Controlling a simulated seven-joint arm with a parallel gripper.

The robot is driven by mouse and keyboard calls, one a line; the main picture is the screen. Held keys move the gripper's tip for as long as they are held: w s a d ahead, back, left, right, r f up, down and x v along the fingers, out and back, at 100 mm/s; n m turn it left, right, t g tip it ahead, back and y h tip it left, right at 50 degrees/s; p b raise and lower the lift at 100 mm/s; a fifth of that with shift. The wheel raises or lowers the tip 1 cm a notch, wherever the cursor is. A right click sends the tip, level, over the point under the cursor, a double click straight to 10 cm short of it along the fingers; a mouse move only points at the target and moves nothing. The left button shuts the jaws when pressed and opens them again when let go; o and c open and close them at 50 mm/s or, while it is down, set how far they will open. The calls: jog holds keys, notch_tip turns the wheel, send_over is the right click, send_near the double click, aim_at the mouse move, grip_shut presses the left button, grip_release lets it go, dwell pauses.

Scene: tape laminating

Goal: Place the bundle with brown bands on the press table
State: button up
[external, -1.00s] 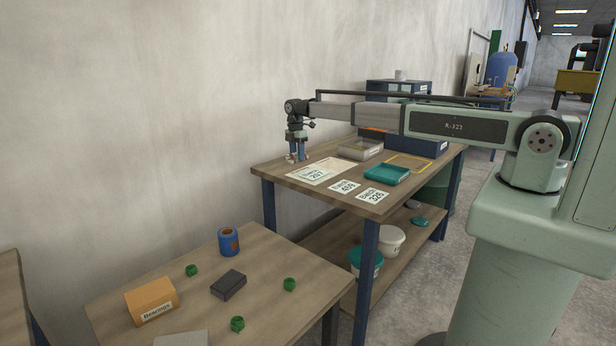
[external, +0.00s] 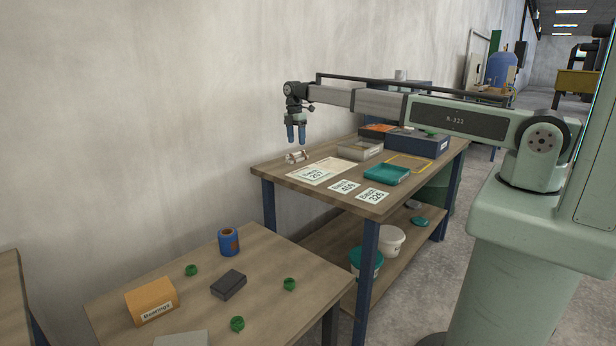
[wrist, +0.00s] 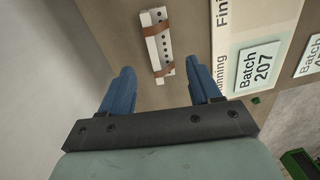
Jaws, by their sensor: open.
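The bundle with brown bands (wrist: 158,45) is a set of pale strips with a row of dark holes and two brown bands. It lies on the wooden table (external: 278,171), near the back left edge, and shows small in the external view (external: 297,156). My gripper (external: 296,140) hangs above it, pointing down, apart from it. I cannot tell which surface is the press table.
A white sheet (external: 345,165) and cards lie beside the bundle. A teal tray (external: 387,174), a grey tray (external: 360,150) and a dark blue box (external: 417,143) stand to the right. A wall runs close behind. A lower table (external: 260,290) holds loose items.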

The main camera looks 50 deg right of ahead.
jog(key=shift+w+r, duration=0.2)
jog(key=shift+r, duration=2.35)
